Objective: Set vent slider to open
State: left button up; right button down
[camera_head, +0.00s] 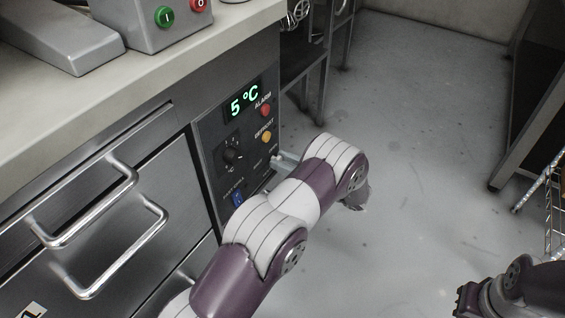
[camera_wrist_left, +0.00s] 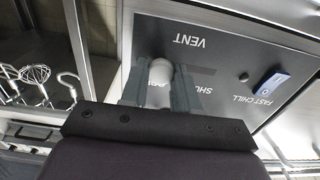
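The vent slider has a pale round knob (camera_wrist_left: 160,76) on the dark control panel (camera_head: 207,130), under the word VENT, which reads upside down in the left wrist view. My left gripper (camera_wrist_left: 161,88) has one grey finger on each side of the knob, close against it. The fingers partly cover the lettering around the slider; the start of SHUT shows to the right of the knob. In the head view my left gripper (camera_head: 284,161) is at the panel's right edge, and my arm hides the slider.
The panel also has a 5 °C display (camera_head: 242,103), a red alarm button (camera_head: 265,110), an amber button (camera_head: 266,136), a black dial (camera_head: 232,154) and a blue rocker switch (camera_head: 237,198). Steel drawers with bar handles (camera_head: 125,260) are to the left. The floor (camera_head: 420,130) right of the counter is clear.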

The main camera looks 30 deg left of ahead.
pick_arm(q)
jog(key=o, duration=0.4)
jog(key=shift+w, duration=0.2)
jog(key=shift+o, duration=0.2)
jog(key=shift+d, duration=0.25)
jog(key=s+d+p, duration=0.1)
jog(key=d+p, duration=0.3)
jog(key=d, duration=0.8)
jog(key=shift+d, duration=0.15)
